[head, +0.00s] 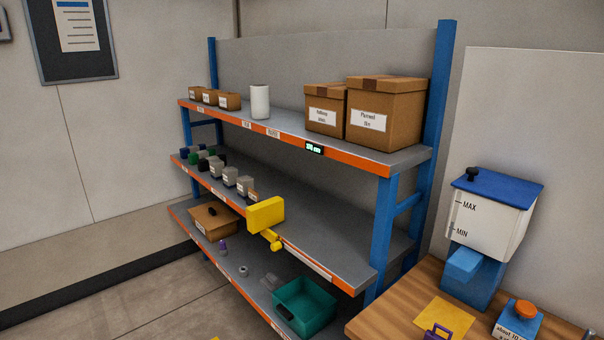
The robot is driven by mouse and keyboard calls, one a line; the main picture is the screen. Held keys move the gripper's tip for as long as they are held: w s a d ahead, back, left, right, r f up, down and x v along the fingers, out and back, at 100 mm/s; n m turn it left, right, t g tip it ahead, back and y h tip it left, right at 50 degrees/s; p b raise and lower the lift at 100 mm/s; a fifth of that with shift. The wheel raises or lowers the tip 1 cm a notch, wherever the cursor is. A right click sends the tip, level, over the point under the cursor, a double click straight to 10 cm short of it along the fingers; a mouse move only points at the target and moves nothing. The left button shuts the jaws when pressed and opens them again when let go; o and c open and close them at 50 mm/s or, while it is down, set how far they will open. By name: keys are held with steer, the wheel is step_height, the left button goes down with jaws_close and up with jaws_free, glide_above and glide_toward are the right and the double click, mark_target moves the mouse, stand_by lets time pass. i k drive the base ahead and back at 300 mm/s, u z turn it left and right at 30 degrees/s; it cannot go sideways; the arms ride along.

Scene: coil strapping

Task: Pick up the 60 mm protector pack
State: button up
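I cannot tell for sure which thing is the 60 mm protector pack, since the small labels are unreadable. Several small grey packs with pale labels (230,176) stand in a row on the middle shelf, left of a yellow tool (266,215). Several small brown cartons with white labels (229,101) stand at the left end of the top shelf. My gripper is not seen in the head view.
The blue and orange rack (400,230) also bears two large cartons (384,112), a white cylinder (260,101), an open brown box (213,220) and a teal bin (305,305). A wooden bench (392,313) with a white tank (490,215) stands right.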

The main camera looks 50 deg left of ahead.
mark_target(216, 166)
steer(key=z, duration=1.5)
steer(key=k, duration=2.05)
steer(key=u, duration=3)
steer(key=i, duration=0.5)
steer(key=z, duration=0.05)
